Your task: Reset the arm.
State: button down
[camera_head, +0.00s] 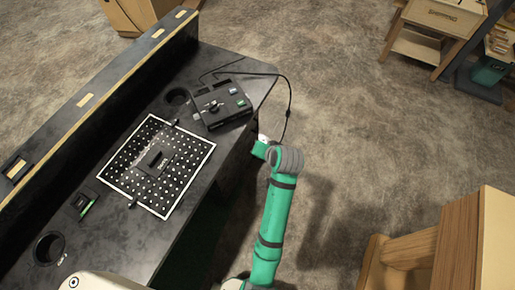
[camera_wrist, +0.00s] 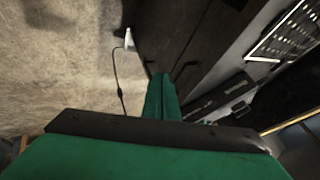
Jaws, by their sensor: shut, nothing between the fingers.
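My green arm (camera_head: 273,215) reaches up from the bottom of the head view, beside the right edge of the dark desk (camera_head: 125,240). My gripper (camera_wrist: 161,78) shows in the wrist view with its two green fingers together and nothing between them. In the head view the fingers are hard to make out at the arm's far end. The gripper appears apart from the things on the desk.
A white-framed perforated panel (camera_head: 120,157) and a black control box (camera_head: 222,108) lie on the desk. A black cable (camera_head: 289,95) loops off its right edge; a white plug (camera_wrist: 128,38) shows in the wrist view. Wooden furniture (camera_head: 465,245) stands right; open floor lies between.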

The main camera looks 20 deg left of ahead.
jog(key=shift+v, duration=1.85)
jog(key=shift+w, duration=0.1)
jog(key=s+d+f+m+t+h, duration=0.1)
jog(key=s+d+f+t+h, duration=0.35)
jog(key=s, duration=0.95)
jog(key=s+d+r+n+t, duration=0.1)
jog(key=s+d+r+t, duration=0.1)
jog(key=s+r, duration=0.3)
jog(key=s+d+r+n+t, duration=0.1)
jog(key=s+d+r+t, duration=0.2)
jog(key=s, duration=1)
notch_tip(320, 180, up, 3)
jog(key=shift+d+f, duration=0.15)
jog(key=shift+d, duration=0.05)
jog(key=shift+d, duration=0.1)
